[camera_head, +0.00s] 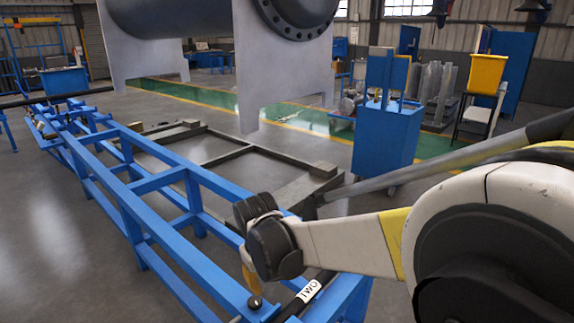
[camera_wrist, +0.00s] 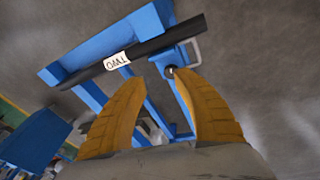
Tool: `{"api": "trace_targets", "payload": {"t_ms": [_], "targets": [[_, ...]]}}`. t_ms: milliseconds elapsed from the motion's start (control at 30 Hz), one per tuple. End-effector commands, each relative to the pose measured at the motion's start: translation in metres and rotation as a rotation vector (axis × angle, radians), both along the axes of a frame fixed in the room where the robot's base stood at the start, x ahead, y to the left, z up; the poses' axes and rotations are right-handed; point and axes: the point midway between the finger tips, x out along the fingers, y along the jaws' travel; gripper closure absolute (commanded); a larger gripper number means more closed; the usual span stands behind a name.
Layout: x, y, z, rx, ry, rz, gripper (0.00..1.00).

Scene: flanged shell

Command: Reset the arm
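My gripper (camera_head: 252,278) hangs over the near end of the blue frame (camera_head: 160,208) in the head view, with a yellow finger pointing down. In the wrist view, the two yellow fingers of my gripper (camera_wrist: 160,76) stand apart with nothing held between them. A black bar (camera_wrist: 165,45) with a white label reading TWO (camera_wrist: 117,61) lies across the frame end beyond the fingertips. The label (camera_head: 309,291) also shows in the head view, right of the gripper. A small dark knob (camera_head: 255,301) sits on the frame just below the finger; whether they touch is unclear.
A large dark flanged shell (camera_head: 200,15) rests in pale plate supports (camera_head: 280,65) at the top. A low metal floor frame (camera_head: 235,152) lies behind the blue frame. A blue cart (camera_head: 385,140) and yellow bin (camera_head: 486,73) stand back right. Open floor (camera_head: 60,230) lies left.

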Motion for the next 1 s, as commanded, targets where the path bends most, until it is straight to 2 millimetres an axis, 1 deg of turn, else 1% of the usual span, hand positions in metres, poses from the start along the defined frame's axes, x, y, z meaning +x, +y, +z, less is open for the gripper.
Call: {"api": "trace_targets", "payload": {"t_ms": [33,100,167,200,267,333,400,500,600,733,833,1000], "targets": [[-0.008,-0.024,0.019,0.02,-0.018,-0.04,0.64],[-0.019,-0.054,0.041,0.051,-0.049,-0.092,0.64],[-0.03,-0.078,0.058,0.079,-0.076,-0.137,0.64],[-0.04,-0.094,0.067,0.096,-0.094,-0.168,0.64],[-0.054,-0.117,0.08,0.121,-0.122,-0.212,0.64],[-0.073,-0.141,0.091,0.149,-0.156,-0.266,0.64],[-0.093,-0.164,0.098,0.176,-0.191,-0.32,0.64],[-0.122,-0.193,0.104,0.212,-0.242,-0.395,0.64],[-0.148,-0.215,0.103,0.243,-0.292,-0.464,0.64],[-0.173,-0.233,0.097,0.271,-0.342,-0.529,0.64],[-0.183,-0.241,0.094,0.284,-0.366,-0.56,0.64],[-0.188,-0.244,0.092,0.291,-0.379,-0.575,0.64]]}}
